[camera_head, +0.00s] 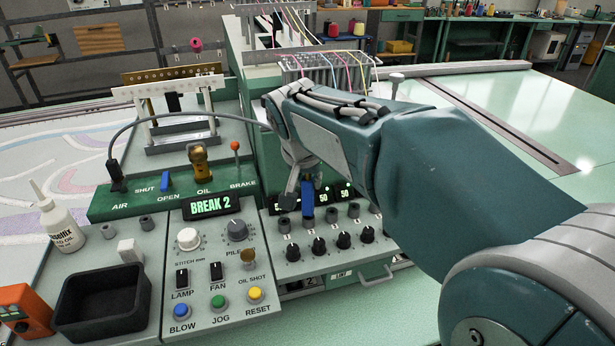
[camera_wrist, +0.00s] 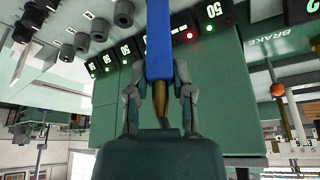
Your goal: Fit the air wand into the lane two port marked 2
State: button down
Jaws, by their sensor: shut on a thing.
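My gripper (camera_head: 299,184) is over the lane panel in the head view, shut on the air wand (camera_head: 307,198), a blue bar pointing down. In the wrist view my gripper (camera_wrist: 159,84) has one finger on each side of the wand's brass-coloured part, and the blue bar (camera_wrist: 159,40) runs out of the top of the frame. In the head view the wand's lower end is at or just above the second port from the left, the lane two port (camera_head: 307,224). I cannot tell whether the tip is inside it. The number marks are too small to read surely.
A row of dark knobs (camera_head: 344,239) lies just in front of the ports. Green lane displays (camera_head: 320,192) stand behind the wand, partly hidden by my gripper. A grey hose (camera_head: 190,115) arches from the AIR fitting. The display reads BREAK 2 (camera_head: 210,205). A black bin (camera_head: 103,325) sits at left.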

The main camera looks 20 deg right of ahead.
jog(key=shift+f, duration=0.35)
jog(key=shift+c, duration=2.1)
grip_release()
jog(key=v, duration=1.2)
jog(key=shift+a+f, duration=0.1)
jog(key=s+d+f+n+t+y, duration=0.1)
jog(key=s+f+n, duration=0.4)
jog(key=s+f, duration=0.9)
jog(key=s+d+y, duration=0.1)
jog(key=s, duration=0.1)
jog(key=shift+s+d+n+t, duration=0.2)
jog(key=shift+s+n+t, duration=0.1)
jog(key=shift+s+n, duration=0.1)
